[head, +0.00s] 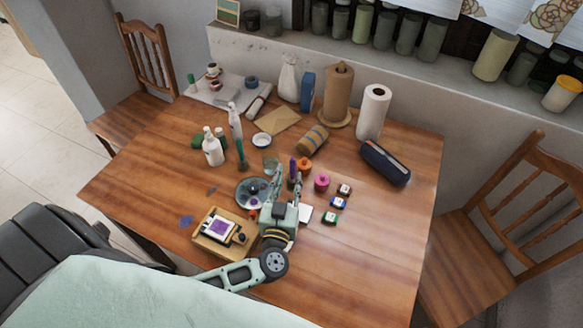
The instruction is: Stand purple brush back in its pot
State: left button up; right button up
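A slim upright purple object (292,167), which looks like the purple brush, shows just beyond my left gripper. Its lower end is hidden by the gripper, so I cannot tell what it stands in. My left gripper (287,181) is over the middle of the table, its fingers apart. The purple object shows between them, nearer the right finger; contact is unclear. A small glass pot (270,162) stands left of the fingertips. My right gripper is not in view.
A round dark plate (251,193) and a wooden tray (204,242) lie left of my gripper. Orange (304,164) and magenta (322,182) jars and small ink pots (338,202) stand right. White bottles (213,151) are behind left. The table's right front is clear.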

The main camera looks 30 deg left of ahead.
pick_arm(q)
jog(key=v, duration=0.5)
jog(key=shift+s+d+r, duration=0.1)
jog(key=shift+s, duration=0.3)
